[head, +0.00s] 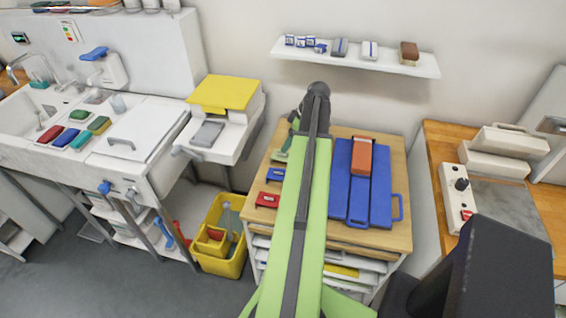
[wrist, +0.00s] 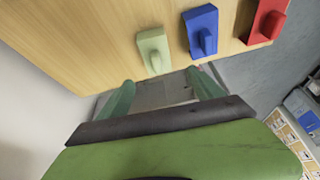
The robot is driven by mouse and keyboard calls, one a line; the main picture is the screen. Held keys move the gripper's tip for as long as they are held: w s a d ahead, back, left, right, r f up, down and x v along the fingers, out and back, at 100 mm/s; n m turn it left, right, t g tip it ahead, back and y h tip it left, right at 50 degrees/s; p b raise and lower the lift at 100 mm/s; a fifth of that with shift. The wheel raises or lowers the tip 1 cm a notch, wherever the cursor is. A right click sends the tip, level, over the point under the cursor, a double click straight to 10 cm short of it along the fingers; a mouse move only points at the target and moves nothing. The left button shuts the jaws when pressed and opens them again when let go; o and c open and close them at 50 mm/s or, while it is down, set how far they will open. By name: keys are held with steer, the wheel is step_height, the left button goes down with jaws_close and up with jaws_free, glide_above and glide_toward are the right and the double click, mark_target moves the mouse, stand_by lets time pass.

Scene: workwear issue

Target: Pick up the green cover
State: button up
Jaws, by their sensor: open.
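The green cover (wrist: 153,50) is a small pale-green block with a raised grip. It lies on the wooden table top (wrist: 90,35), near its edge, at the upper middle of the wrist view. In the head view the green cover (head: 280,155) shows just left of my arm, partly hidden by it. My gripper (wrist: 163,84) is open and empty, its two green fingers spread below the cover in the wrist view. The cover is not between the fingers; I cannot tell the exact gap.
A blue cover (wrist: 202,32) and a red cover (wrist: 267,20) lie in a row beside the green one. Blue boards (head: 381,190) and an orange-brown block (head: 361,157) lie on the table right of my arm. A yellow bin (head: 218,258) stands on the floor at left.

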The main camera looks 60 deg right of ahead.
mark_target(280, 155)
steer(key=b+x, duration=0.4)
steer(key=x, duration=0.2)
steer(key=shift+f, duration=0.25)
steer(key=shift+w, duration=0.1)
steer(key=b+x, duration=0.5)
steer(key=shift+d+f, duration=0.15)
steer(key=shift+d, duration=0.1)
steer(key=shift+c, duration=0.3)
steer(key=c, duration=1.3)
step_height(280, 155, up, 5)
steer(key=p, duration=0.4)
steer(key=shift+p, duration=0.35)
steer(key=shift+c, duration=0.2)
steer(key=s+r+p, duration=0.6)
steer(key=s, duration=0.5)
steer(key=shift+s+d+r, duration=0.2)
steer(key=shift+s+d, duration=0.1)
steer(key=shift+s, duration=0.1)
